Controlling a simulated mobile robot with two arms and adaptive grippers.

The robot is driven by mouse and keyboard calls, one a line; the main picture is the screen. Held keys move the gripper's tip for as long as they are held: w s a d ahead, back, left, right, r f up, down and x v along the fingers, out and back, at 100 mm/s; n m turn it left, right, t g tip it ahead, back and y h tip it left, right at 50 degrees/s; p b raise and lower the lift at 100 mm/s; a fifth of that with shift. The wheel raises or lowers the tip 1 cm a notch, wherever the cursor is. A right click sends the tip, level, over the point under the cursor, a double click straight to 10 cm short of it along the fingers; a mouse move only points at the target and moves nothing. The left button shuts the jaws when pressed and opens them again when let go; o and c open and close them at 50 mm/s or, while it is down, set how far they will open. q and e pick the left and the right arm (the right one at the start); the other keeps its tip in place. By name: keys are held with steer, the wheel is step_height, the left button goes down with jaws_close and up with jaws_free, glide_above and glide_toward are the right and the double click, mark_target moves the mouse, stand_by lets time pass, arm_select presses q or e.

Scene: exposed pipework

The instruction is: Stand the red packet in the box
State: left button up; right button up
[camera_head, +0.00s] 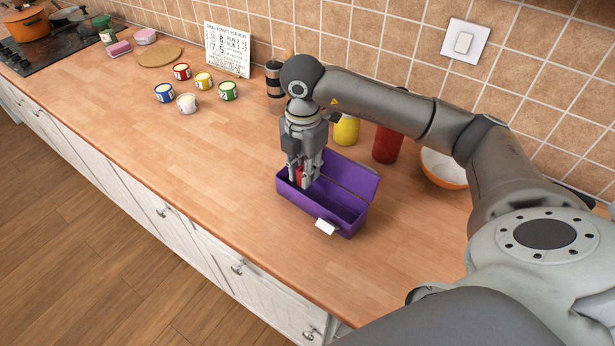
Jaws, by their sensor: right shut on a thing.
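The purple box (328,218) stands on the wooden counter with its lid (352,179) open toward the wall. A small white tag is at its front right end. My right gripper (303,180) points down into the left part of the box. It is shut on the red packet (299,174), of which only a small strip shows between the fingers. The fingers hide most of the packet, and I cannot tell whether it touches the box floor. The right part of the box looks empty. My left gripper is not in view.
Behind the box stand a yellow container (346,131), a red container (386,145) and an orange-and-white bowl (443,168). Several small paint-like tins (187,103) and a printed sign (228,50) are farther left. The counter left of the box is clear.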

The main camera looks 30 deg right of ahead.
step_height(320, 180, down, 4)
steer(key=shift+p, duration=0.4)
steer(key=shift+f, duration=0.4)
steer(key=shift+f, duration=0.15)
steer(key=o, duration=0.7)
steer(key=shift+o, duration=0.2)
